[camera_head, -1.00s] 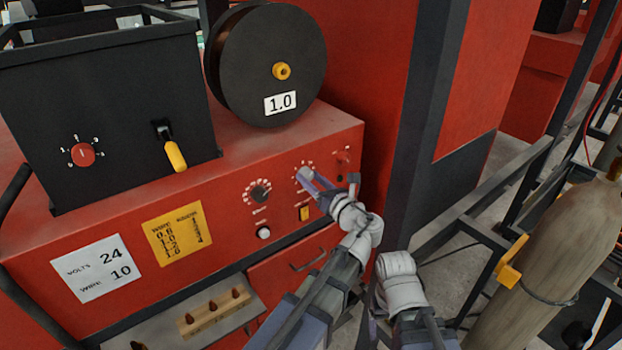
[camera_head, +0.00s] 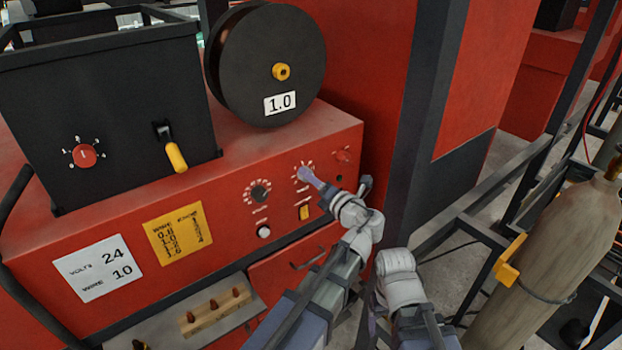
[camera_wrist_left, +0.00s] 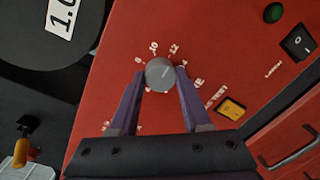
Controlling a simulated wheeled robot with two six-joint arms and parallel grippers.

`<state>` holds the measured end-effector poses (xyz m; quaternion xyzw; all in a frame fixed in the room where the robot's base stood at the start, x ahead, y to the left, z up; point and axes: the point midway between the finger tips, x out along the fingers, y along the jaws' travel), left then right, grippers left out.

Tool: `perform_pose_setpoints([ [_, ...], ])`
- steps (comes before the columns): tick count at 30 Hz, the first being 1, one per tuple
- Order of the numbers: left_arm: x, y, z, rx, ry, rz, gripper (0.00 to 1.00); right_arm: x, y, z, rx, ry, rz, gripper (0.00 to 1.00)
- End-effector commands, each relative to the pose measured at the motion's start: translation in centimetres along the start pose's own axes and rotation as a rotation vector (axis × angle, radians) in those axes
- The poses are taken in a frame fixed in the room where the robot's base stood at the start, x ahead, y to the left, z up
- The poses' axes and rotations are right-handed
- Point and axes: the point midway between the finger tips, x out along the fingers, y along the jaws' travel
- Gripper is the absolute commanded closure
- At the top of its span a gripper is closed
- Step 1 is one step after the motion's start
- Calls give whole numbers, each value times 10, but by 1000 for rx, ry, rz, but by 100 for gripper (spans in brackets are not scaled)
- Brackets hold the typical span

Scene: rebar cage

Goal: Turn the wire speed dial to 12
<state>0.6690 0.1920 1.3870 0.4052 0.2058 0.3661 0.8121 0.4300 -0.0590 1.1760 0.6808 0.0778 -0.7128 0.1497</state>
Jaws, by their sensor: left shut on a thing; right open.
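The wire speed dial is a round grey knob (camera_head: 304,174) at the right of the red welder's front panel. It fills the middle of the left wrist view (camera_wrist_left: 160,75), with 8, 10 and 12 printed around it. My left gripper (camera_head: 308,176) is shut on it, one purple finger on each side in the left wrist view (camera_wrist_left: 160,80). A faint mark on the knob's face seems to lean toward 12, but I cannot read it surely. My right gripper (camera_head: 373,318) is low in the head view, away from the panel, mostly hidden by its arm.
A black dial (camera_head: 260,191) and a yellow rocker switch (camera_head: 304,212) sit near the knob. A white card (camera_head: 99,268) reads volts 24, wire 10. A yellow chart (camera_head: 180,234) is beside it. A wire spool (camera_head: 272,55) stands on top. A gas cylinder (camera_head: 550,240) stands right.

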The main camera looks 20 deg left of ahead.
Motion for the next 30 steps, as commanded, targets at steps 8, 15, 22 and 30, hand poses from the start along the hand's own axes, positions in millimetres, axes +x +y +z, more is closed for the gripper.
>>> perform_pose_setpoints([
  [8, -1, -1, -2, 34, 7, -6, 100, 0, 0, 0, 0, 0, 0, 22],
  [15, -1, -1, -2, 36, 7, -6, 100, 0, 0, 0, 0, 0, 0, 22],
  [22, -1, -1, -2, 36, 6, -5, 40, 0, 0, 0, 0, 0, 0, 22],
  [30, 0, 0, -1, 37, 4, -3, 22, 0, 0, 0, 0, 0, 0, 22],
])
